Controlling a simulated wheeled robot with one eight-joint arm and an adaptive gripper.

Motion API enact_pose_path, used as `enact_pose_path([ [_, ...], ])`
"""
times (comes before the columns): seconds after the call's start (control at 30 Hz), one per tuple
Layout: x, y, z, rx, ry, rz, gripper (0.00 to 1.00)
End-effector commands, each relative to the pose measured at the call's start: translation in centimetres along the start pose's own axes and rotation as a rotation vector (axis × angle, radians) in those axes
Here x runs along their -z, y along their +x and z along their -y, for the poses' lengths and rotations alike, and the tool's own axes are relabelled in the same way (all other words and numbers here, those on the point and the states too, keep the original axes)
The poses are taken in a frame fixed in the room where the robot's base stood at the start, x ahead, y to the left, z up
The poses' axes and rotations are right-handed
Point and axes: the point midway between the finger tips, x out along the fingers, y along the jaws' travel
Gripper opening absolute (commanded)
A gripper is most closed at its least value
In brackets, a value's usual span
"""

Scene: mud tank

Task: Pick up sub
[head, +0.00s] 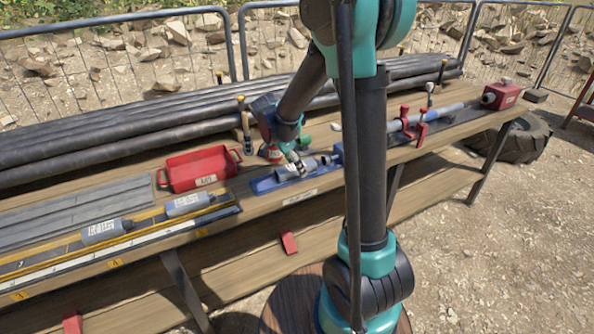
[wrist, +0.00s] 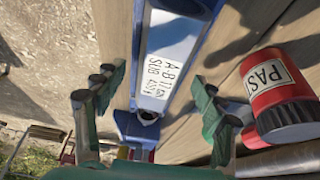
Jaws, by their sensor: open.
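The sub, a grey-white cylinder (wrist: 172,52) with a printed label reading "SUB", lies in a blue cradle (wrist: 141,50) in the wrist view. In the head view it is a grey cylinder (head: 290,170) on the blue cradle (head: 262,185) at the middle of the bench, partly hidden by my gripper. My gripper (wrist: 157,97) is open, its two green fingers apart on either side of the sub's near end, with nothing visibly held. In the head view my gripper (head: 299,165) is low over the cradle. I cannot tell whether the fingers touch the sub.
A red can (wrist: 275,90) marked "PAS" stands close beside my right finger. A red tray (head: 200,170) and two labelled grey cylinders (head: 102,231) (head: 186,204) lie to the left. Black pipes (head: 110,140) run along the back. A red clamp (head: 421,128) is right.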

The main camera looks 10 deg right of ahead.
Motion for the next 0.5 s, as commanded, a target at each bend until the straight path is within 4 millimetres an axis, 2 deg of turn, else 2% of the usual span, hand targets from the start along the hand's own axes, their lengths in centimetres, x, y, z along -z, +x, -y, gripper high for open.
enact_pose_path([
  [0.17,0.00,0.02,0.00,0.000,0.000,0.000,0.70],
  [0.5,0.00,0.00,0.00,0.000,0.000,0.000,0.29],
])
